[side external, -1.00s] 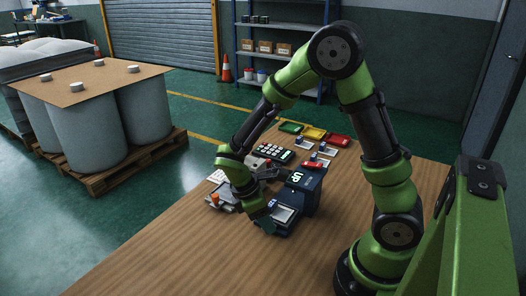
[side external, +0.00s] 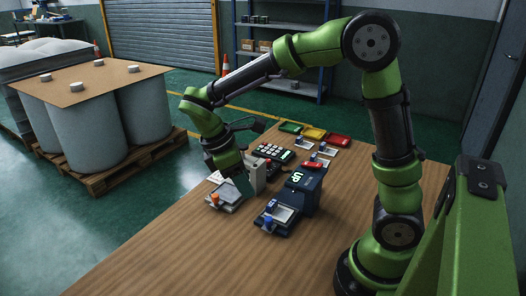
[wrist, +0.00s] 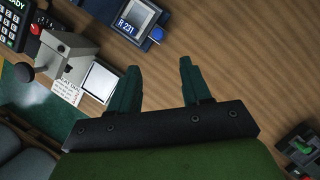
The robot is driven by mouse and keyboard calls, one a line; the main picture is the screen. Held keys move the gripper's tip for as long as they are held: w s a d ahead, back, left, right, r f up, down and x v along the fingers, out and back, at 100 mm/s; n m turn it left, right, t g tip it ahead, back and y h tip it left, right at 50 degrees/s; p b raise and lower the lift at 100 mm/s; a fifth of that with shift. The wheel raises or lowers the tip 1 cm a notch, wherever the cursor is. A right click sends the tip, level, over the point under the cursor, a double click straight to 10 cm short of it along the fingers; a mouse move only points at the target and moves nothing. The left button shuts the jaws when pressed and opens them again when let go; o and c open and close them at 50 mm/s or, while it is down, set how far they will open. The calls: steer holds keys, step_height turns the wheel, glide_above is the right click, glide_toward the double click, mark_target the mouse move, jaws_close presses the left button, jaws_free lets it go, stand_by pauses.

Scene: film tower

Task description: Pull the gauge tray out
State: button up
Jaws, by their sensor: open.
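A dark tower (side external: 306,190) with a lit "UP" display stands on the table. A tray with a pale plate (side external: 285,214) and a blue knob (side external: 268,224) sits at its front; the wrist view shows the blue knob (wrist: 157,34) beside an "R 231" label. Left of it, a grey tray (side external: 229,194) with an orange knob (side external: 215,199) lies by a beige instrument (wrist: 70,48). I cannot tell for certain which is the gauge tray. My gripper (wrist: 160,65) is open and empty, above the table between the two, touching neither; bare wood shows between its fingers.
A keypad (side external: 273,152) and green, yellow and red bins (side external: 314,133) stand farther back. A dark item with a green knob (wrist: 304,150) shows at the lower right of the wrist view. The table's front (side external: 170,245) is clear.

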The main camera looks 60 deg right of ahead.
steer(key=shift+v, duration=1.55)
steer(key=s+r+m+t+y, duration=0.5)
steer(key=s+m+t, duration=0.4)
steer(key=m, duration=0.4)
steer(key=shift+s+a+r+t, duration=0.2)
steer(key=shift+r+t, duration=0.05)
steer(key=shift+t, duration=0.45)
